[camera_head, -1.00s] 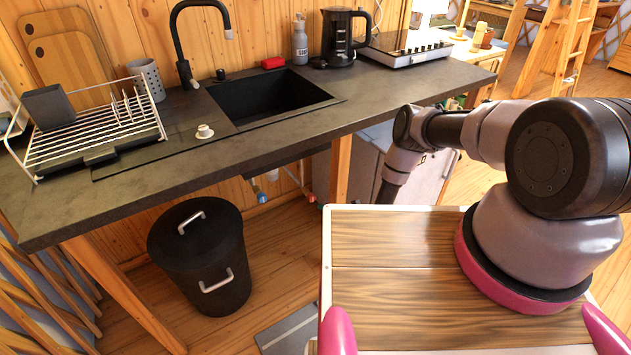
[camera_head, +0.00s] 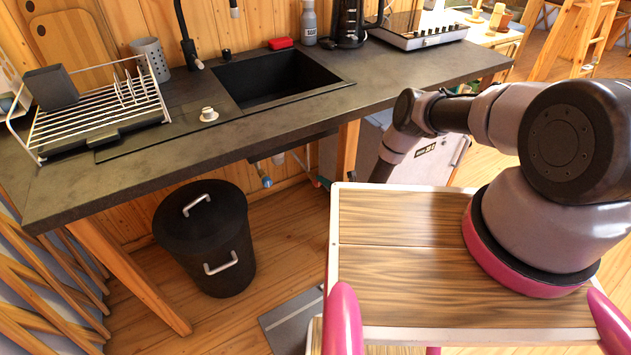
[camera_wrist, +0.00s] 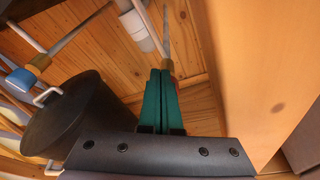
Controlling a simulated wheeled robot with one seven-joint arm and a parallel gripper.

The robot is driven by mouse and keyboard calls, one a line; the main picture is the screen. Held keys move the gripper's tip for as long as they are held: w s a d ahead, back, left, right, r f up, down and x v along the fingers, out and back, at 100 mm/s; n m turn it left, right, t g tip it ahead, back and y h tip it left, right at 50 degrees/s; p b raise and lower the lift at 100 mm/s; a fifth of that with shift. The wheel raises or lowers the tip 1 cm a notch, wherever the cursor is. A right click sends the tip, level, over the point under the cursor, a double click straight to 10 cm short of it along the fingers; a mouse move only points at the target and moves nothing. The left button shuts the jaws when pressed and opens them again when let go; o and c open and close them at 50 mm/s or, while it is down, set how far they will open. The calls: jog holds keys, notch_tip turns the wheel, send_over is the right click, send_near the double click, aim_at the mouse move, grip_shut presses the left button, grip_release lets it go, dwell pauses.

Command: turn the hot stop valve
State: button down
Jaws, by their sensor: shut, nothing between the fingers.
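In the wrist view, the teal fingers of my gripper (camera_wrist: 161,74) are shut and empty, pointing under the counter. Just beyond their tips, a small reddish-orange part (camera_wrist: 169,66) sits at the end of a thin pipe; it looks like the hot stop valve, mostly hidden by the fingers. I cannot tell whether the fingers touch it. A blue-handled valve (camera_wrist: 20,79) is at the left of the wrist view; it also shows under the sink in the head view (camera_head: 266,181).
A wooden counter leg (camera_wrist: 262,75) stands close to the right of my gripper. A black lidded bin (camera_head: 204,240) stands on the floor, at the left in the wrist view. The counter (camera_head: 270,125) with its sink (camera_head: 272,78) is overhead. A white pipe fitting (camera_wrist: 137,25) hangs near.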

jog(key=shift+f, duration=0.3)
dwell(0.7)
jog(key=shift+w+d+f, duration=0.15)
jog(key=shift+w+d, duration=0.05)
jog(key=shift+d, duration=0.2)
jog(key=shift+w+d+f, duration=0.2)
jog(key=shift+d+f, duration=0.05)
jog(key=shift+d+f, duration=0.15)
jog(key=shift+f, duration=0.05)
dwell(0.6)
jog(key=shift+w, duration=0.1)
jog(key=f+v, duration=0.1)
jog(key=v, duration=0.5)
jog(key=shift+r, duration=0.2)
